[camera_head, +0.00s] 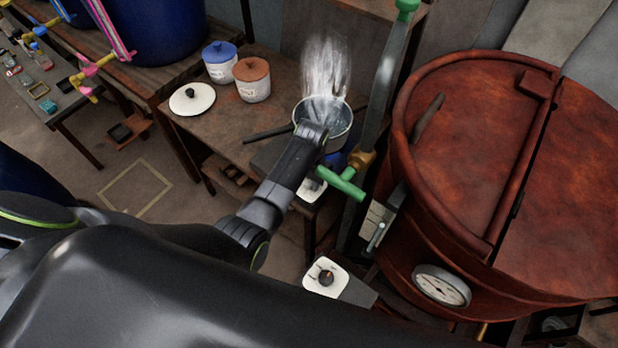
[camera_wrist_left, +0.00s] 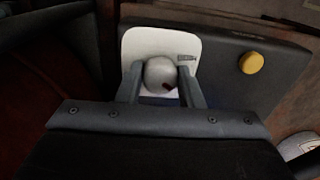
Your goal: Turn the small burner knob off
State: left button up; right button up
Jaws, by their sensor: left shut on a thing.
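The small burner knob shows in the left wrist view as a round grey knob (camera_wrist_left: 160,75) with a dark red mark, on a white plate (camera_wrist_left: 134,42). My left gripper (camera_wrist_left: 160,88) is shut on this knob, one finger on each side. In the head view my left gripper (camera_head: 311,178) reaches down beside the small burner, and my arm hides the knob and part of its white plate (camera_head: 312,197). A steaming pot (camera_head: 342,122) sits above the burner, with a blue patch below it. My right gripper is not in view.
A large red-brown vat (camera_head: 460,150) with a gauge (camera_head: 441,286) stands right. Close by is a green-handled lever (camera_head: 342,184). Another knob (camera_head: 326,278) sits on a white plate nearer me. Jars (camera_head: 252,80) and a white lid (camera_head: 192,99) are on the table.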

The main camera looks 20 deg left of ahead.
aim_at(309, 182)
pick_arm(q)
jog(key=m+p, duration=0.2)
jog(key=shift+r+p, duration=0.25)
jog(key=shift+p, duration=0.05)
jog(key=m+p, duration=0.2)
jog(key=m, duration=0.1)
jog(key=shift+a, duration=0.1)
jog(key=m+p, duration=0.2)
jog(key=m, duration=0.1)
jog(key=shift+f+m, duration=0.1)
jog(key=shift+m, duration=0.2)
jog(key=shift+m+p, duration=0.55)
jog(key=shift+m, duration=0.85)
jog(key=shift+f, duration=0.1)
jog(key=o, duration=1)
jog(key=shift+c, duration=0.2)
jog(key=shift+r, duration=0.4)
notch_tip(309, 182, up, 17)
jog(key=shift+s+f+p, duration=0.2)
jog(key=shift+s+p, duration=0.05)
jog(key=shift+p, duration=0.2)
